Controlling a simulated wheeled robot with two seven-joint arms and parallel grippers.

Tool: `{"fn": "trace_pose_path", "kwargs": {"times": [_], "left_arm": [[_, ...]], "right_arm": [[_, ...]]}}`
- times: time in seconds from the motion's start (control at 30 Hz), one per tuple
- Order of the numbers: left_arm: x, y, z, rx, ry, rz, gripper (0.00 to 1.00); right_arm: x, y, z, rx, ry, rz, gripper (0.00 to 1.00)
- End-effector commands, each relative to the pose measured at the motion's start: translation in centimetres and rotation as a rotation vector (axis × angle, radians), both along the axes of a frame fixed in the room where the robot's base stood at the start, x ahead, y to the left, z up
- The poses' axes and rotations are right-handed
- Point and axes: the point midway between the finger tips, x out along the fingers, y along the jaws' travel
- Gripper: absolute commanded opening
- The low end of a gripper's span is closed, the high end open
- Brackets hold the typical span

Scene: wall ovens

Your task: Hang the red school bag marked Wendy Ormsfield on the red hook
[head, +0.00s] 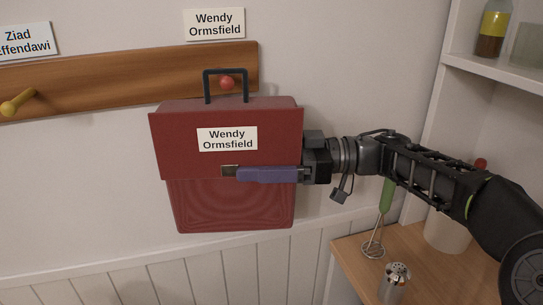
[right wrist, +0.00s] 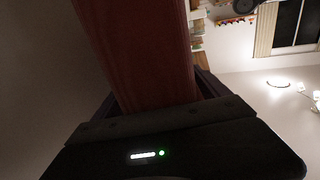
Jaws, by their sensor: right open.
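The red school bag (head: 228,205) is upright against the wall, its label (head: 227,139) reading Wendy Ormsfield. Its black handle (head: 226,71) stands up, and the red hook (head: 227,83) shows inside the handle loop, below its top bar. I cannot tell whether the hook passes through the loop or lies behind it. My right gripper (head: 236,173) is open around the bag from the right side. One purple finger lies across the front; the other is hidden behind. In the right wrist view the bag (right wrist: 140,50) is between the fingers. My left gripper is not in view.
A wooden rail (head: 130,80) carries the red hook and a yellow hook (head: 17,104), under a Ziad Effendawi label (head: 25,41). A Wendy Ormsfield wall label (head: 214,24) is above the red hook. At right, a wooden counter (head: 350,255) holds a whisk (head: 373,249) and a shaker (head: 395,283).

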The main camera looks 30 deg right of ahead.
Motion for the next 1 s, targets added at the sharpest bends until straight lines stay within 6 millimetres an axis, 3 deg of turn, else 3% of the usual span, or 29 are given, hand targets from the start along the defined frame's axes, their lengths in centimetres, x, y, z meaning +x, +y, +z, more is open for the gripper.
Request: {"fn": "trace_pose_path", "kwargs": {"times": [0.27, 0.6, 1.0], "left_arm": [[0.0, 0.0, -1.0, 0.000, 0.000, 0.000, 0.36], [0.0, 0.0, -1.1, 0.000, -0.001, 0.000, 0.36], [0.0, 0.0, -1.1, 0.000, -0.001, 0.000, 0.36]], "right_arm": [[-1.1, -1.9, 0.0, 0.003, -0.006, 0.001, 0.85], [-3.5, -6.1, 0.2, 0.004, -0.006, 0.001, 0.85], [-3.7, -6.7, 0.0, 0.003, -0.001, -0.002, 0.85]]}}
